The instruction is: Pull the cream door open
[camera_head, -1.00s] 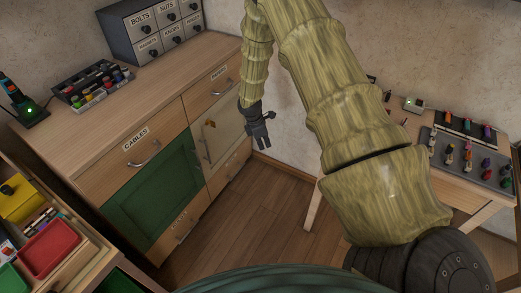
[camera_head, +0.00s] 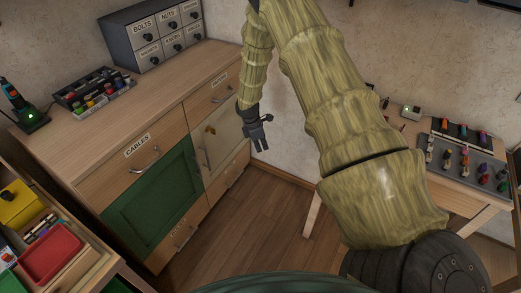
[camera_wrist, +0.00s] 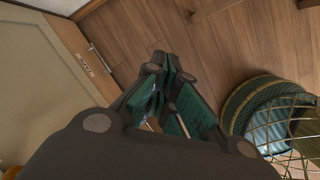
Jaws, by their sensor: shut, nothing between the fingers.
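The cream door (camera_head: 222,146) is in the wooden cabinet, right of the green door (camera_head: 152,195), and looks closed. Its upright metal handle (camera_head: 205,157) is near its left edge. In the wrist view a pale panel, seemingly the cream door (camera_wrist: 38,85), fills the left side. My gripper (camera_head: 262,147) hangs in the air in front of the door's right part, apart from the handle. In the wrist view my gripper (camera_wrist: 166,75) is shut with nothing held, pointing toward the floor. The cream door's handle does not show clearly in the wrist view.
Drawers sit above and below the doors; a drawer handle (camera_wrist: 99,58) shows in the wrist view. A table with a tool tray (camera_head: 468,165) stands at the right. The wooden floor (camera_head: 255,215) between is clear. A red bin (camera_head: 50,252) is at lower left.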

